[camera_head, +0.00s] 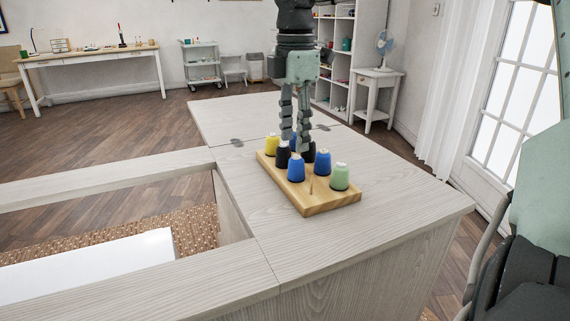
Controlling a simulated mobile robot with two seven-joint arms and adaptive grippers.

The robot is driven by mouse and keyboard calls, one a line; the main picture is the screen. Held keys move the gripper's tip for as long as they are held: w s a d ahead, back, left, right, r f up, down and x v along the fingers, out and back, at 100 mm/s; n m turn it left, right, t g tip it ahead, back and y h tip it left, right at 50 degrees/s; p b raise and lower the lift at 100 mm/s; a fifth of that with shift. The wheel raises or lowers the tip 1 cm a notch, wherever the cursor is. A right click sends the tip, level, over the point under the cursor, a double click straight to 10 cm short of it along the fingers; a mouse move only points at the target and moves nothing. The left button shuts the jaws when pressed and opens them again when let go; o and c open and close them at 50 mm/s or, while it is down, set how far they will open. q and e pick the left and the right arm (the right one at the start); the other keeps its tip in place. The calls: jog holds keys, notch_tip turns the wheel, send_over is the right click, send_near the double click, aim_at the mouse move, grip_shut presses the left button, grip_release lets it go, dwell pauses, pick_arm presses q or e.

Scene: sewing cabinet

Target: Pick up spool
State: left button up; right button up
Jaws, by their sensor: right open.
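Several thread spools stand upright on a wooden spool rack (318,207) on the cabinet top. I see a yellow spool (272,145), a dark spool (282,156), a blue spool (296,169), a second blue spool (322,162) and a green spool (339,178). Another dark spool (309,154) is partly hidden behind them. My right gripper (295,142) points down with its fingers open over the back of the rack. Its fingertips reach down among the back spools. I cannot tell whether they touch one. My left gripper is not in view.
The pale wood cabinet top (390,205) is clear around the rack. An open recess with a white panel (90,265) lies at left. A desk, cart, shelf and fan are far back.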

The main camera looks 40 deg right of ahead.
aim_at(296, 160)
jog(key=f, duration=0.6)
jog(key=shift+d+f, duration=0.35)
jog(key=shift+f, duration=0.05)
jog(key=c, duration=0.7)
